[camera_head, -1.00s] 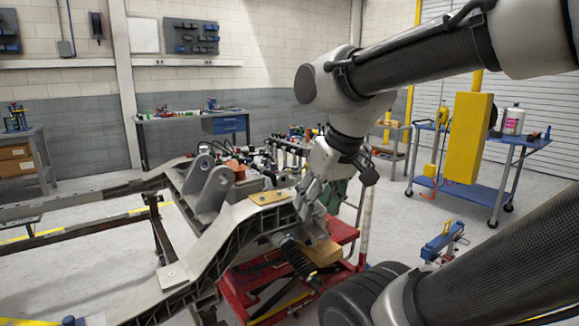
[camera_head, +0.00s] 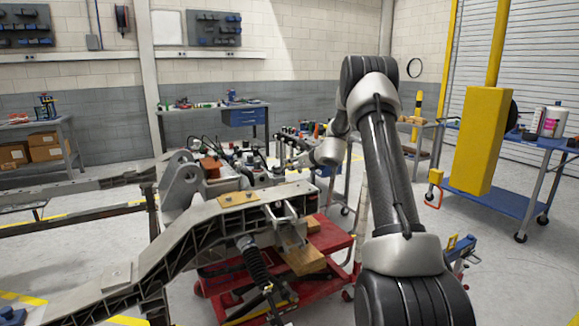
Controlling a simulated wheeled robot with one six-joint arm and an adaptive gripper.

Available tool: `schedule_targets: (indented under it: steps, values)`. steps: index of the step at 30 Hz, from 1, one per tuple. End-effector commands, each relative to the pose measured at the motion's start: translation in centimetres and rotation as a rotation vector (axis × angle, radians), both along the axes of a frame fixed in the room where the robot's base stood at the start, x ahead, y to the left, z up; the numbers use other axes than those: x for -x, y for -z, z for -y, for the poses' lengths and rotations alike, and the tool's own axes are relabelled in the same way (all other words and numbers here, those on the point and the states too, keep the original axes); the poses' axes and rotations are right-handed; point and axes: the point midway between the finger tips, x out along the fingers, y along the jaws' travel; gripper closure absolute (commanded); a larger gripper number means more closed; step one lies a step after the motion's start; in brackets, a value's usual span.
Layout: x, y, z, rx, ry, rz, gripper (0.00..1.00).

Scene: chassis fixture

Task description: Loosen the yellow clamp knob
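I cannot clearly make out the yellow clamp knob. The pale metal chassis (camera_head: 190,228) fills the left and middle, with a flat yellowish plate (camera_head: 238,199) on its top. A small yellow spot shows near the black spring strut (camera_head: 257,265), too small to identify. My arm rises at the right of the chassis and bends away from the camera. My gripper (camera_head: 301,158) is small and far off, above the chassis's far right side among the cluttered parts. Its fingers blend into these parts, so its opening and any contact are unclear.
A red cart (camera_head: 335,238) holding a wooden block (camera_head: 303,259) stands under the chassis. A blue-and-yellow clamp-like tool (camera_head: 458,252) is right of my arm. A yellow post (camera_head: 482,140) and a blue cart (camera_head: 500,197) stand at the right.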

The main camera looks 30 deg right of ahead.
Motion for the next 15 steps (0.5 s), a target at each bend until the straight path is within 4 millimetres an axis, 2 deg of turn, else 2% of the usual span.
schedule_targets:
  steps: [1,4,15]
  values:
    - [-0.4,0.8,0.8,-0.026,0.027,0.001,0.52]
    - [-1.4,1.5,1.4,-0.051,0.052,0.002,0.52]
    - [-6.7,3.7,0.8,-0.051,0.050,0.002,0.52]
